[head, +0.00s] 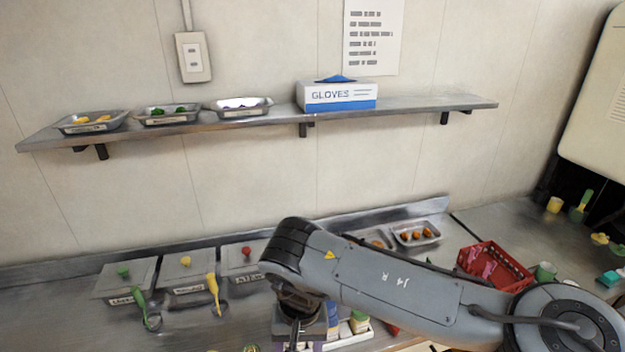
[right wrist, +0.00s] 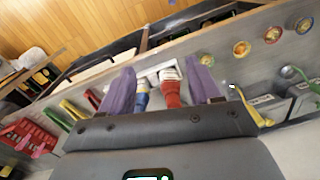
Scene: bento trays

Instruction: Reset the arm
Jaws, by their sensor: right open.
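My right arm reaches in from the right across the counter in the head view, and its wrist is over the front of the counter. My right gripper (right wrist: 163,90) shows in the right wrist view with its two purple fingers spread apart and nothing held. The fingertips are mostly cut off at the bottom of the head view. My left gripper is in neither view.
Lidded containers (head: 186,275) with green and yellow ladles stand on the counter at left. A red basket (head: 495,266) and a food tray (head: 416,235) are at right. The wall shelf (head: 220,122) holds trays and a glove box (head: 337,96).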

